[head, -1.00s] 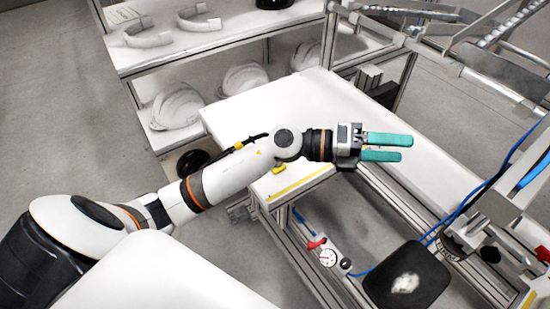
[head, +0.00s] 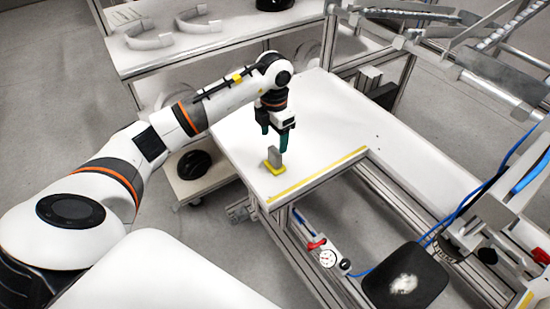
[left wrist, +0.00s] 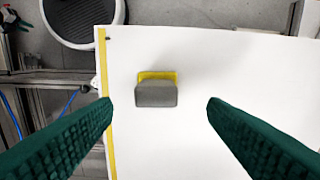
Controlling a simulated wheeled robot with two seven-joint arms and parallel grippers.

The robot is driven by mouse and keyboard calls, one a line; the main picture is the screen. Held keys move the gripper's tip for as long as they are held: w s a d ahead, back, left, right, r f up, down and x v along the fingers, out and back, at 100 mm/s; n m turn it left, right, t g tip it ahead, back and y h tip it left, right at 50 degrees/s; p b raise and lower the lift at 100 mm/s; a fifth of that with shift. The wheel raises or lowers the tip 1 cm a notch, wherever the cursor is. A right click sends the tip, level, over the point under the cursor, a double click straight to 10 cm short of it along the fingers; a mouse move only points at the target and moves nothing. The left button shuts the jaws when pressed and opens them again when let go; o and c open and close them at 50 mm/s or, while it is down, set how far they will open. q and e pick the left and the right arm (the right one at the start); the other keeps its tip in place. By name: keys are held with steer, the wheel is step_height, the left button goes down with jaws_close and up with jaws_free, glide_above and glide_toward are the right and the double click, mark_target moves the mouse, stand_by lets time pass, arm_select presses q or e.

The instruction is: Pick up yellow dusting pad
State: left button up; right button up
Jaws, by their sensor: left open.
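The yellow dusting pad (head: 273,168) lies near the front left edge of the white table, with a grey block-like handle standing on top. In the left wrist view the pad (left wrist: 157,75) shows as a yellow strip behind its grey handle, between the fingers but further ahead. My left gripper (head: 275,142) points down above the table, just behind and above the pad. Its two teal fingers are wide apart and empty, and they also show in the left wrist view (left wrist: 160,108). My right gripper is not in view.
The white table (head: 320,125) is otherwise clear, with a yellow strip (head: 318,174) along its front edge. A shelf (head: 220,38) with white shell parts stands behind. A black pad (head: 406,276) and blue cables lie at the lower right.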

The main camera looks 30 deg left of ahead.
mark_target(275, 150)
arm_select(q)
steer(key=shift+f, duration=0.95)
steer(key=f+p, duration=0.1)
steer(key=f, duration=0.1)
steer(key=f+p, duration=0.1)
steer(key=f, duration=0.2)
steer(key=shift+s+d, duration=0.1)
steer(key=shift+d, duration=0.1)
steer(key=shift+f, duration=0.3)
steer(key=shift+c, duration=0.6)
steer(key=c, duration=1)
steer(key=shift+o, duration=0.2)
steer(key=shift+r, duration=0.1)
step_height(275, 150, up, 10)
steer(key=shift+f+b, duration=0.1)
steer(key=shift+b, duration=0.9)
